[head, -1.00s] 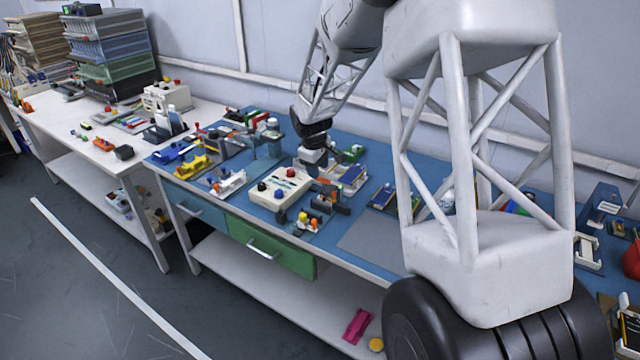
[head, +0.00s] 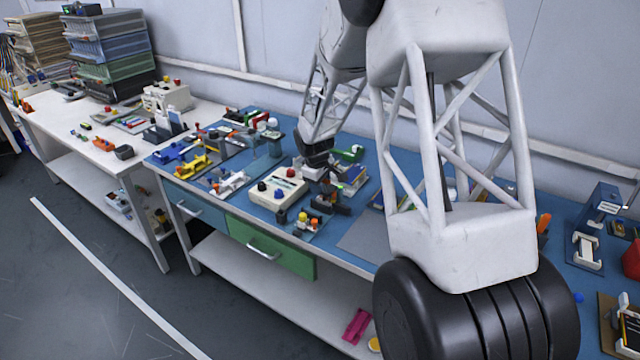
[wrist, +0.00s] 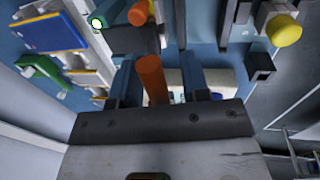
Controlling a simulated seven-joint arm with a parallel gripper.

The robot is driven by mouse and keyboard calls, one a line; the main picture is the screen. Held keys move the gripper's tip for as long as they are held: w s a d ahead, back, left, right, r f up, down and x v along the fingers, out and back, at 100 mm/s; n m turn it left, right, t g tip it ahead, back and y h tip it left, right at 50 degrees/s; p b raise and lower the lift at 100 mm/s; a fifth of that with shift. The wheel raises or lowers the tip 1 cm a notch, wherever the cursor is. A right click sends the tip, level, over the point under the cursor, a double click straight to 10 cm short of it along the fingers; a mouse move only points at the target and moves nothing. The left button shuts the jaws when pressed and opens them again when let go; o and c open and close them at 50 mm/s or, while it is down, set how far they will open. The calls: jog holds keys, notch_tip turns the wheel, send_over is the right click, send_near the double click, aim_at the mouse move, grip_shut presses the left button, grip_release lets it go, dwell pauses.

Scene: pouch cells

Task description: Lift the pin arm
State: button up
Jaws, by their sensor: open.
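My gripper (head: 318,175) is low over the blue bench, close to a small dark fixture (head: 328,203) beside the white box. In the wrist view my gripper (wrist: 158,68) is open, with its two blue-grey fingers apart. An orange cylindrical handle (wrist: 152,80) stands between them, and I see space on at least one side of it. This handle may belong to the pin arm, but I cannot tell for certain. A second orange peg (wrist: 138,12) shows at the top edge, beside a dark block. The fingertips partly hide the fixture.
A white box with coloured knobs (head: 278,188) is left of my gripper. A green part (wrist: 42,75) and blue tray (wrist: 50,32) lie at left in the wrist view, a yellow knob (wrist: 284,30) at right. The grey mat (head: 362,240) looks clear.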

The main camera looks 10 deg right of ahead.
aim_at(327, 188)
grip_shut()
jog(key=shift+d+r, duration=0.1)
dwell(0.5)
jog(key=shift+w+d+r+g+y, duration=0.45)
jog(key=shift+w+g+y, duration=0.05)
jog(key=shift+g+y, duration=0.25)
jog(key=shift+w+d+r+g+y, duration=0.4)
jog(key=shift+w+r+g+y, duration=0.05)
jog(key=shift+g+y, duration=0.3)
jog(key=shift+w+d+r+g+y, duration=0.35)
jog(key=shift+w+d+g+y, duration=0.3)
jog(key=shift+g+y, duration=0.35)
jog(key=shift+w+d+r+g+y, duration=0.2)
jog(key=shift+w+d+g+y, duration=0.8)
jog(key=shift+g+y, duration=0.4)
jog(key=shift+w+d+f, duration=0.15)
jog(key=shift+w+d, duration=0.6)
